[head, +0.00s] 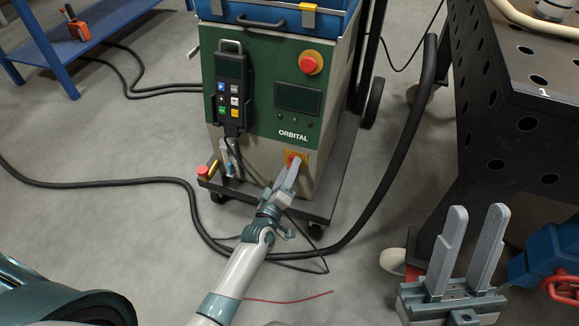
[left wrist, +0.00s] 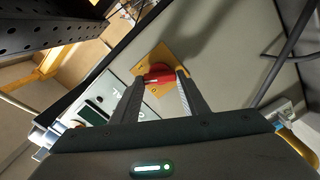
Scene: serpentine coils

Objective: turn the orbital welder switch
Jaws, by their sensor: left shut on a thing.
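The orbital welder (head: 330,140) is a green and grey cabinet marked ORBITAL. Its switch is a red knob (left wrist: 158,73) on a yellow plate (left wrist: 150,56), low on the front panel. In the head view the yellow plate (head: 302,155) shows, with the knob partly hidden by my fingers. My left gripper (head: 291,172) reaches up to the plate. In the left wrist view its two fingers (left wrist: 160,82) are on either side of the red knob, shut on it. My right gripper (head: 478,222) is at the lower right, fingers apart and empty, away from the welder.
A pendant (head: 232,90) with buttons hangs on the panel, and a red button (head: 311,62) is near the top right. A thick black hose (head: 400,150) curves across the floor right of the cart. A dark perforated table (head: 520,110) stands at the right.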

